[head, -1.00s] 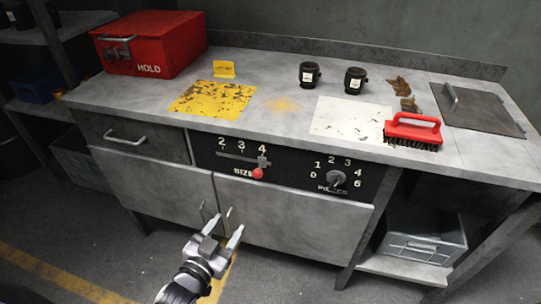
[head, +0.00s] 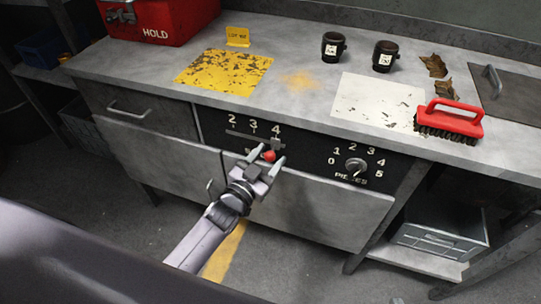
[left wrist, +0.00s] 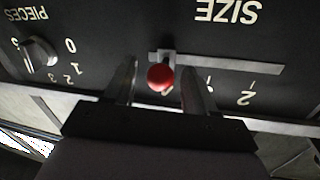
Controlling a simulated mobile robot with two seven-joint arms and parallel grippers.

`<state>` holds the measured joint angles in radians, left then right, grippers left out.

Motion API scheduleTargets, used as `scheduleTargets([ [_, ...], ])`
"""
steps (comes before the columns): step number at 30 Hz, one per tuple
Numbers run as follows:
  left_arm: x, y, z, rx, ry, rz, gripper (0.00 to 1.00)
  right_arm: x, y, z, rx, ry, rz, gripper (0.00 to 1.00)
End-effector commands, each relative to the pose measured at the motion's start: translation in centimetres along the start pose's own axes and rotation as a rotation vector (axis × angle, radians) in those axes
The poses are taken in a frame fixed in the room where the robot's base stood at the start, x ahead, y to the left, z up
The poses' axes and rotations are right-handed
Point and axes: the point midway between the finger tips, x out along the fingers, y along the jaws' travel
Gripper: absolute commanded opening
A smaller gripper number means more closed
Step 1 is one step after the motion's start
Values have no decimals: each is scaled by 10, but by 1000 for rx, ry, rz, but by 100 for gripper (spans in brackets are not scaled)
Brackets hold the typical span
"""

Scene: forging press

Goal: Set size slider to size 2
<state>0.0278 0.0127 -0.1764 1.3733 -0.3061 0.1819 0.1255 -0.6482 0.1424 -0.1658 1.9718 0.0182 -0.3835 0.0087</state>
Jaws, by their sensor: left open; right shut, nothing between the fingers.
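The size slider has a red knob (head: 269,156) on a metal tab at the right end of its slot (head: 240,134), by the 4. The 2 is at the slot's left end. My left gripper (head: 267,161) is open in front of the panel, its fingers on either side of the knob. In the left wrist view, which is turned upside down, the red knob (left wrist: 160,77) shows between the two spread fingertips of the left gripper (left wrist: 160,88). Contact with the knob cannot be told. My right gripper is not in view.
The pieces dial (head: 355,166) is right of the slider on the black panel. On the bench are a red box (head: 160,18), yellow plate (head: 224,74), two dark cups (head: 333,46) and a red brush (head: 449,120).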

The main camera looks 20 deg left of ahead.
Motion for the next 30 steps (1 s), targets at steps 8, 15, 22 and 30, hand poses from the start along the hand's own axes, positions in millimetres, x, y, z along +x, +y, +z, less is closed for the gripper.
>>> scheduleTargets([
  [8, 12, 0, 0, 0, -1, 0, 56, 1, 0, 0, 1, 2, -1, 0],
  [15, 12, 0, 0, 0, -1, 0, 39, 1, 0, -1, 1, 3, -2, 0],
  [22, 12, 0, 0, 0, -1, 0, 0, 1, 0, -1, 0, 4, -2, 0],
  [30, 5, -34, 6, 6, -2, -2, 0, -4, 0, -8, -3, 10, -1, 0],
])
